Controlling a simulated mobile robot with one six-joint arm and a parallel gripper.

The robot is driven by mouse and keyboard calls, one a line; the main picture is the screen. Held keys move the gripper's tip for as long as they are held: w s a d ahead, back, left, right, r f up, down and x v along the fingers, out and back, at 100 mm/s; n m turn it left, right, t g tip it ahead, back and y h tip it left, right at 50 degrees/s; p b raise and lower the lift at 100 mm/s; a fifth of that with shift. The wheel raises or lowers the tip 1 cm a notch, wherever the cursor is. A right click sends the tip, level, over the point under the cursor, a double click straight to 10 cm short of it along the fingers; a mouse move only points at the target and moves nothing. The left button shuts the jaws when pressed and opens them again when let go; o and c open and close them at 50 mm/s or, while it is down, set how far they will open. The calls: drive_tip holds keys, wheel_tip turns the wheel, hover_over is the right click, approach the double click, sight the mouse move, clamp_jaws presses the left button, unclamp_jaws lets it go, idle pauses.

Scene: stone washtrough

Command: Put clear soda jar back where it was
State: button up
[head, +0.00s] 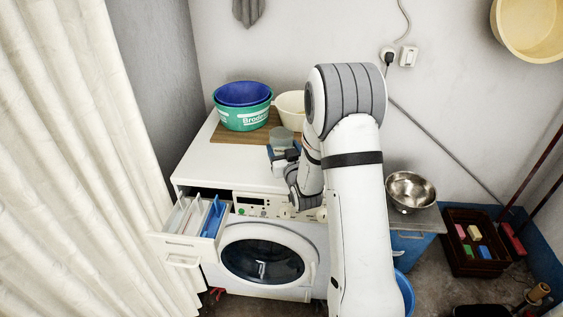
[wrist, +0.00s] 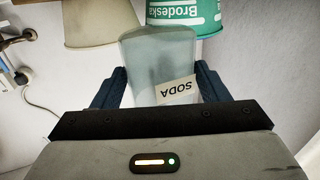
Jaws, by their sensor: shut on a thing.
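The clear soda jar (wrist: 158,55) is a see-through, bluish-grey vessel with a white SODA label, upside down in the wrist view. My gripper (wrist: 160,88) is shut on it, with one dark blue finger on each side. In the head view the jar (head: 281,137) is at the front edge of the wooden board (head: 228,136) on top of the washing machine (head: 192,160). My gripper (head: 283,156) reaches it from the front. I cannot tell whether the jar's base touches the board or the machine top.
A green tub (head: 240,118) holding a blue basin (head: 243,93) stands on the board, left of the jar. A cream bowl (head: 290,107) is behind the jar. The detergent drawer (head: 184,247) is pulled open at the front left. The machine top's left part is clear.

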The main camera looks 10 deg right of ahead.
drive_tip(key=shift+s+f, duration=0.1)
drive_tip(key=shift+f, duration=2.45)
drive_tip(key=shift+f, duration=0.2)
drive_tip(key=o, duration=1.1)
drive_tip(key=shift+r, duration=0.2)
drive_tip(key=s+r+g, duration=0.3)
drive_tip(key=s+g, duration=0.2)
drive_tip(key=s, duration=0.7)
drive_tip(key=s+r+g+b, duration=0.1)
drive_tip(key=s+r+g, duration=0.3)
drive_tip(key=s, duration=0.9)
drive_tip(key=s+a+r+g+h+b, duration=0.1)
drive_tip(key=s+r+g, duration=0.3)
drive_tip(key=s, duration=0.8)
drive_tip(key=g, duration=0.2)
drive_tip(key=shift+s+r+m+g, duration=0.15)
drive_tip(key=shift+s+m+g, duration=0.15)
drive_tip(key=shift+s+m, duration=0.1)
